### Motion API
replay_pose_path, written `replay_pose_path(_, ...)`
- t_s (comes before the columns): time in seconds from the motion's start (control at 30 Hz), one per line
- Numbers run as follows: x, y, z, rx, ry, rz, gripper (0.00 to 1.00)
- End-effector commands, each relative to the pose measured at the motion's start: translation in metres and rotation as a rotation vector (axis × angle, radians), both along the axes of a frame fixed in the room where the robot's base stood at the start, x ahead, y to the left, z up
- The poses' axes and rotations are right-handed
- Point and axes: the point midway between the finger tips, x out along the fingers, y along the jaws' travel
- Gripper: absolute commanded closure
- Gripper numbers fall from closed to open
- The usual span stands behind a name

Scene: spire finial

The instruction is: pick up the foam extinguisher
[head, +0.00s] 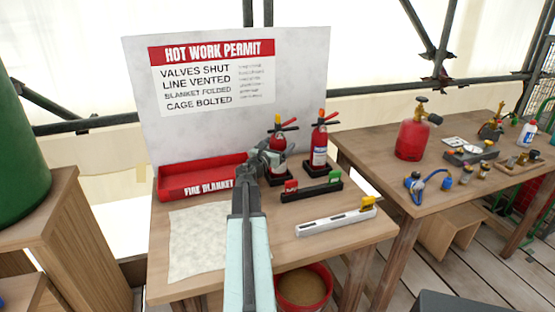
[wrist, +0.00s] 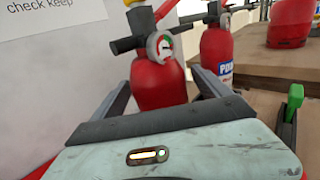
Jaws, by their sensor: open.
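Two red extinguishers stand side by side at the back of the wooden bench. The left one (head: 278,139) has a black handle and a gauge; its label is not readable, so I cannot confirm that it is the foam one. It also shows in the wrist view (wrist: 161,88), between my two fingers. The right one (head: 319,146) has a white and blue label starting "POW" in the wrist view (wrist: 215,50). My gripper (head: 268,158) is open in front of the left extinguisher, partly covering it. My fingers (wrist: 163,92) are on either side of its body; contact is unclear.
A red fire blanket tray (head: 200,180) lies left of my gripper. A black rack (head: 311,190) with red and green pieces and a white level-like bar (head: 336,220) lie to the right. A permit board (head: 225,75) stands behind. A second table (head: 375,165) holds a red gas bottle (head: 412,140).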

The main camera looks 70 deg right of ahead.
Motion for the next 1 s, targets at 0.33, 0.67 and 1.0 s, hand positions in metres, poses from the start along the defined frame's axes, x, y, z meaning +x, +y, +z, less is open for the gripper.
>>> replay_pose_path(0.33,0.0,0.001,0.0,0.0,0.0,0.0,0.83)
replay_pose_path(0.67,0.0,0.001,0.001,-0.001,0.001,0.0,1.0)
replay_pose_path(1.0,0.0,0.001,0.036,-0.001,0.002,0.0,1.0)
